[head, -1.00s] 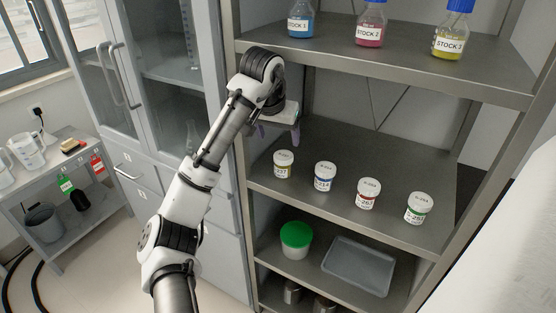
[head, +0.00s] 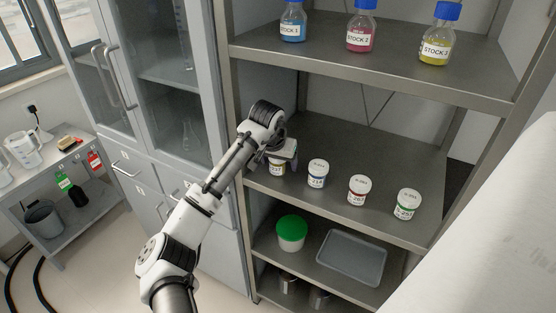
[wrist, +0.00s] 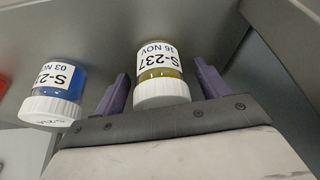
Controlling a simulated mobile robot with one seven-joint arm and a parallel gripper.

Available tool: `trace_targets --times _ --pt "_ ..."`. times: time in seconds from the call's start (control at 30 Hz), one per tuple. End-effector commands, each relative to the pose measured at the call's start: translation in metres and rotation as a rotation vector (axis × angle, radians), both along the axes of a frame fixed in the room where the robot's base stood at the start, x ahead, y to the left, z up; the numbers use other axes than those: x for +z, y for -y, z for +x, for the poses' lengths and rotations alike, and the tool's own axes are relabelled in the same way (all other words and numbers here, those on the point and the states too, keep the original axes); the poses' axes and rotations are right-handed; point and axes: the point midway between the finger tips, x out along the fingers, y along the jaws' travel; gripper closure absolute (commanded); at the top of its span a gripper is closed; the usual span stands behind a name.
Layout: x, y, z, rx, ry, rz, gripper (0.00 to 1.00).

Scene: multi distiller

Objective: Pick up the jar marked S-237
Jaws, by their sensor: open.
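The jar marked S-237 (wrist: 160,82) has a white lid, yellowish contents and a label reading "S-237 16 NOV" in the wrist view. In the head view the jar (head: 277,169) stands at the left end of the middle shelf, its top hidden by my gripper (head: 283,152). My gripper is open. In the wrist view its purple fingers appear on either side of the jar, with a visible gap on each side. I cannot tell how far they reach past it.
A blue jar (wrist: 62,85) stands close beside it; it also shows in the head view (head: 317,174). The upper shelf (head: 400,60) with stock bottles overhangs. A left shelf post (head: 240,150) is near my gripper.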

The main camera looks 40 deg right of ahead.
Motion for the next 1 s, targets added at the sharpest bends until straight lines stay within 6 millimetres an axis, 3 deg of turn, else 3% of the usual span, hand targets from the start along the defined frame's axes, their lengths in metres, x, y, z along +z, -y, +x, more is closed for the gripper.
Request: trace_targets --times 0.17,0.53,0.83,1.0 --pt "0.0 0.0 0.0 0.0 0.0 0.0 0.27" --pt "0.0 0.0 0.0 0.0 0.001 0.0 0.76" --pt "0.002 0.0 0.0 0.0 0.001 0.0 0.76" --pt "0.012 0.0 0.001 0.0 0.002 -0.002 0.76"
